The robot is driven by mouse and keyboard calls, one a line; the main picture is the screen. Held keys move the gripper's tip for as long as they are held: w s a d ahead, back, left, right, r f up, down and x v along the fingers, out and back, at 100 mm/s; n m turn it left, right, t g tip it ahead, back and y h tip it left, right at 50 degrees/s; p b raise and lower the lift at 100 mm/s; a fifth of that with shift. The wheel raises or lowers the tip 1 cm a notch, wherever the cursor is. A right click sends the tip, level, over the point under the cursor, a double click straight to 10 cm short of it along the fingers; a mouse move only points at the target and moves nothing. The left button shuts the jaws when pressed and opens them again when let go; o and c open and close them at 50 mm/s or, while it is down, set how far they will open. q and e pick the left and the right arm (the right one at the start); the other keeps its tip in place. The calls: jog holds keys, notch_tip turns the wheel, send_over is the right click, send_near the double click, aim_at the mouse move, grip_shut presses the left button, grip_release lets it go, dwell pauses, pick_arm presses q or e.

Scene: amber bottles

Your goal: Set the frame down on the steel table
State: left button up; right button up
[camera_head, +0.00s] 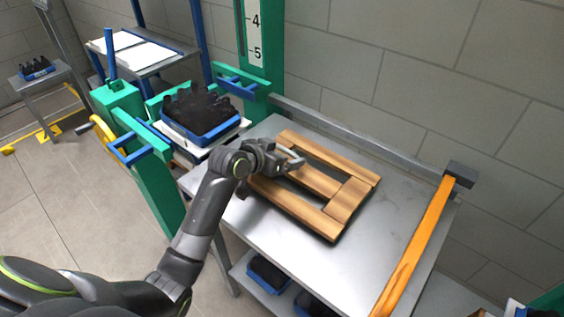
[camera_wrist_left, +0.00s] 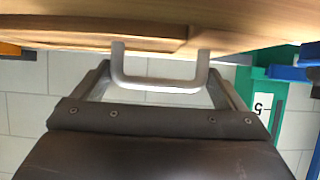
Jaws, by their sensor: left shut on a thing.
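The wooden frame (camera_head: 349,200), made of light brown slats with a gap between them, is over the steel table (camera_head: 381,229), roughly level. I cannot tell whether it touches the tabletop or hovers just above it. My left gripper (camera_head: 289,163) is at the frame's far left part, shut on its metal handle. In the left wrist view the U-shaped grey handle (camera_wrist_left: 160,86) sits between the fingers of my left gripper (camera_wrist_left: 158,72), against the wood of the frame (camera_wrist_left: 150,30). The contact is partly hidden. My right gripper is not in view.
An orange bar (camera_head: 412,250) runs along the table's right side, and a grey rail (camera_head: 350,141) along its back. A green press-like stand with a blue crate (camera_head: 203,132) of dark bottles stands left. Blue crates (camera_head: 268,275) sit below. Bare tabletop shows right of the frame.

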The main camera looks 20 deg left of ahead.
pick_arm(q)
notch_tip(320, 180, down, 2)
jog(key=shift+f, duration=0.5)
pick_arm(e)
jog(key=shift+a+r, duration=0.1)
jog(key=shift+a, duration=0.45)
pick_arm(q)
jog(key=shift+f, duration=0.1)
jog(key=o, duration=1)
jog(key=shift+s+a+r, duration=0.2)
jog(key=shift+s+r, duration=0.2)
jog(key=shift+s, duration=0.15)
jog(key=v, duration=1)
jog(key=shift+s, duration=0.35)
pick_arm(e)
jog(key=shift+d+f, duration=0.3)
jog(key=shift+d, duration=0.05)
pick_arm(q)
jog(key=shift+a+r, duration=0.1)
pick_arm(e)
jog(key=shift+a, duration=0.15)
